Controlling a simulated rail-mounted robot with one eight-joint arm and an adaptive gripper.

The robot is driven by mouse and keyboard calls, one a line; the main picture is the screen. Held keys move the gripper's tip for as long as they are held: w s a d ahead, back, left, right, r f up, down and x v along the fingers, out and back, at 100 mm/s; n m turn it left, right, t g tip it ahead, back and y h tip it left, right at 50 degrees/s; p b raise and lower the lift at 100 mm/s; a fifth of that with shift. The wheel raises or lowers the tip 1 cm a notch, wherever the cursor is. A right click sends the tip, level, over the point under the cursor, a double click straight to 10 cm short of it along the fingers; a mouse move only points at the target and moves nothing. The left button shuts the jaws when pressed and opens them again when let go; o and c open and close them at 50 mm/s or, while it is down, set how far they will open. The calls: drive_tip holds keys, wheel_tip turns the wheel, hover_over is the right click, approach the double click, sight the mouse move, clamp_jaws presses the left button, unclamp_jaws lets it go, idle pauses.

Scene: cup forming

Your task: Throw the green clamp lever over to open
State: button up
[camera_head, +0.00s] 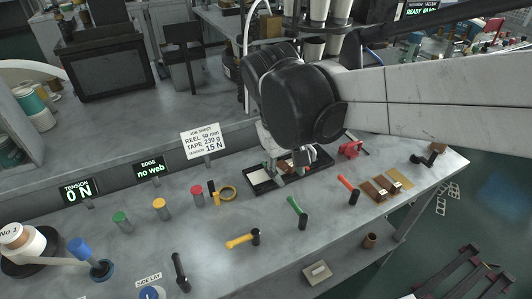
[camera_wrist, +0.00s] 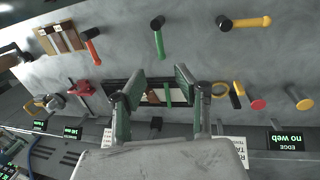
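The green clamp lever (camera_head: 296,206) stands on the grey bench in the head view, its green handle slanting up and left from a dark pivot. It also shows in the wrist view (camera_wrist: 158,40), beyond my fingertips at the top middle. My gripper (camera_head: 302,157) is behind the lever in the head view, over the black-framed tray (camera_head: 258,187). In the wrist view my gripper (camera_wrist: 158,73) has its two fingers spread apart, with nothing held between them. The gripper and lever look apart.
A red lever (camera_head: 347,184) stands to the right and a yellow lever (camera_head: 240,240) to the left. A red clamp-like part (camera_head: 350,149) is near the gripper. A yellow ring (camera_head: 228,193) and several coloured posts stand left.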

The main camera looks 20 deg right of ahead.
sight(295, 205)
drive_tip(key=f, duration=0.4)
drive_tip(key=d+f+b, duration=0.1)
drive_tip(key=f, duration=0.3)
drive_tip(key=d+f+b, duration=0.1)
drive_tip(key=f, duration=0.3)
drive_tip(key=shift+w+d+f, duration=0.25)
drive_tip(key=shift+f, duration=0.1)
clamp_jaws()
